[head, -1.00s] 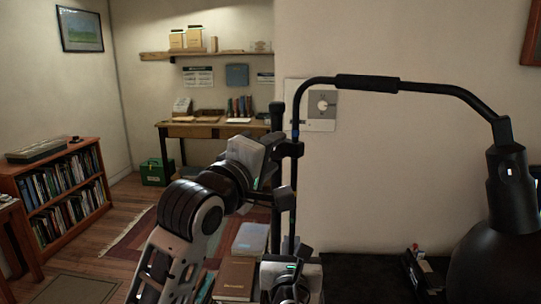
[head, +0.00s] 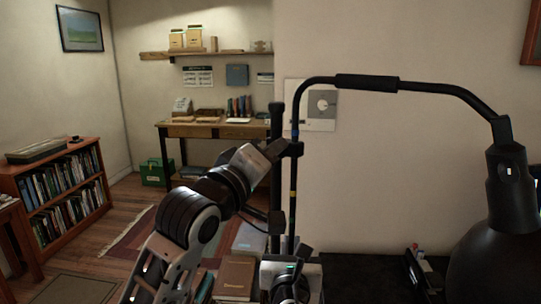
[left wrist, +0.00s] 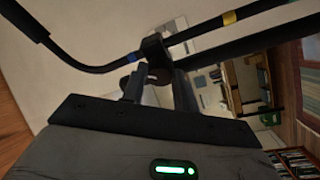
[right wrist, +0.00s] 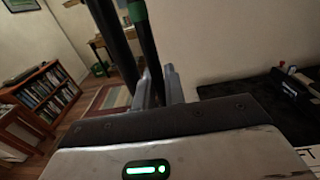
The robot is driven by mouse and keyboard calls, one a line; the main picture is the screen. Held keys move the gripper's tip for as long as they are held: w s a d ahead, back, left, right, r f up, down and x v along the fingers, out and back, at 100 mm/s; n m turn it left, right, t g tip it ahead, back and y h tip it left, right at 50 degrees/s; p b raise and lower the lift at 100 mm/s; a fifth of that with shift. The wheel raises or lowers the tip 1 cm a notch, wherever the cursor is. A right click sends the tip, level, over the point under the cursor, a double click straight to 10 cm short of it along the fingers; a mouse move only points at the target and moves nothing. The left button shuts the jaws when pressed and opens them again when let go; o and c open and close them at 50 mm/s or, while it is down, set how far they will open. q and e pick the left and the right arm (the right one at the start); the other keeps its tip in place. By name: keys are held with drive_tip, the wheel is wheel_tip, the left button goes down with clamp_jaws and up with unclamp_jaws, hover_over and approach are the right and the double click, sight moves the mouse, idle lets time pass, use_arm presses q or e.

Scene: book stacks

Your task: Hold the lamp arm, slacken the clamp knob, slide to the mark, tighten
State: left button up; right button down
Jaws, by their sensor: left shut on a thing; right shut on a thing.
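The black lamp arm (head: 294,170) rises upright beside a thicker dark post (head: 277,125) and bends over to the right. A clamp (head: 290,149) joins them. A blue band (head: 295,133) is just above the clamp; a yellow band (head: 293,193) is well below it. My right gripper (right wrist: 156,80) is shut on the lower lamp arm, below a green band (right wrist: 138,11). The clamp's inside is hidden.
The black lamp shade (head: 500,265) hangs at the far right. A dark desk surface (head: 365,270) with a black holder (head: 415,268) lies below it. Books (head: 236,275) stand or lie low by the post. A bookcase (head: 60,190) stands left.

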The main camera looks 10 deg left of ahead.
drive_tip(key=shift+w+r, duration=0.1)
drive_tip(key=shift+r, duration=0.15)
use_arm(q)
drive_tip(key=m+g+h, duration=0.1)
drive_tip(key=m, duration=0.7)
drive_tip(key=m+g+h, duration=0.1)
drive_tip(key=m+h, duration=0.1)
drive_tip(key=m, duration=0.6)
drive_tip(key=m+g+h, duration=0.1)
drive_tip(key=m, duration=0.7)
drive_tip(key=shift+w+a+f, duration=0.1)
drive_tip(key=shift+w+a, duration=0.15)
drive_tip(key=shift+a, duration=0.1)
drive_tip(key=shift+m, duration=0.5)
use_arm(e)
drive_tip(key=shift+d+f, duration=0.1)
use_arm(q)
drive_tip(key=o, duration=1)
drive_tip(key=shift+c, duration=0.2)
